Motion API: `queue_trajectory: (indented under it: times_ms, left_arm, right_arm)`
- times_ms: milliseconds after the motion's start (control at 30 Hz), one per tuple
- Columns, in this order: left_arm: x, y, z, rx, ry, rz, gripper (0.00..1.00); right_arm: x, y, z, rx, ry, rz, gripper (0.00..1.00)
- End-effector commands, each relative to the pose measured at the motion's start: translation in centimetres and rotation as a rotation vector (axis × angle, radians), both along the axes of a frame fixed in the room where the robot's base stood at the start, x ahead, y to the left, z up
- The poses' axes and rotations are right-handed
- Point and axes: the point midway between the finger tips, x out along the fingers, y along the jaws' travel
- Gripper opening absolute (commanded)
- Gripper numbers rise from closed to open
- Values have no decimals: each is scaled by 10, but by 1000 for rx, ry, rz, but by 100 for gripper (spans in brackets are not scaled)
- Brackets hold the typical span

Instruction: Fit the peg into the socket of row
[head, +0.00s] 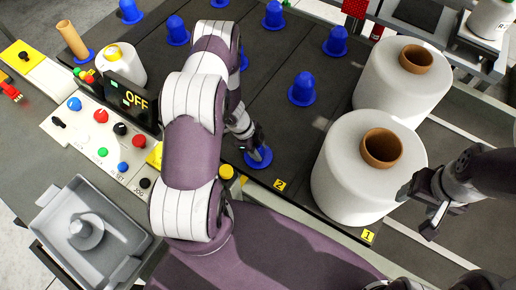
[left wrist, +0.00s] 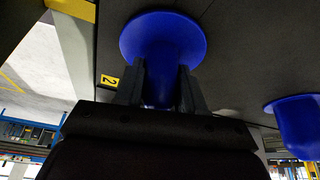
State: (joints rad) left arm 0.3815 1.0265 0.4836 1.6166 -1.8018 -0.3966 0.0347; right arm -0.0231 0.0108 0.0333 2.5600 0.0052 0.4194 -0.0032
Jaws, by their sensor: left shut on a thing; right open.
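My left gripper (head: 248,146) is shut on a blue peg (head: 260,158) at the front edge of the dark board (head: 292,140), beside the yellow label 2 (head: 279,184). The left wrist view shows both fingers of the gripper (left wrist: 161,88) on either side of the peg's narrow part, with its wide round flange (left wrist: 162,35) against or close to the board. I cannot tell whether the flange touches the board, and no socket shows under it. My right gripper (head: 432,208) is open and empty, right of the front white bobbin (head: 352,185).
Several blue pegs stand on the board, one at its middle (head: 303,90). Two white bobbins, the rear one here (head: 385,75), stand at the right by label 1 (head: 368,236). A control panel (head: 95,150), an OFF display (head: 135,98) and a grey tray (head: 115,235) lie left.

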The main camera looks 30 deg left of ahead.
Motion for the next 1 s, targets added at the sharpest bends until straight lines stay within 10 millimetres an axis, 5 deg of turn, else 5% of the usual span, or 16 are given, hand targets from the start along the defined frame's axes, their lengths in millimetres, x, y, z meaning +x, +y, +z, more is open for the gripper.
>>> queue_trajectory:
  times_ms: [300, 333, 400, 433, 767, 1000]
  left_arm:
    - [0, 0, -4, 0, 0, 0, 0]
    - [0, 0, -4, 0, 0, -1, 42]
    - [0, 0, -3, 0, 0, 0, 65]
    - [0, 0, -3, 0, 0, 0, 69]
    - [0, 2, 3, 0, -1, 1, 69]
    - [-4, 25, 60, 1, -4, 2, 69]
  right_arm:
    - [0, 0, -1, 0, 0, 0, 63]
    - [0, 0, -1, 0, 0, 0, 63]
    - [0, 0, -1, 0, 0, 0, 63]
    - [0, 0, -1, 0, 0, 0, 63]
    - [0, 0, 0, 0, 0, 0, 63]
    - [0, 0, 13, 0, 0, 0, 63]
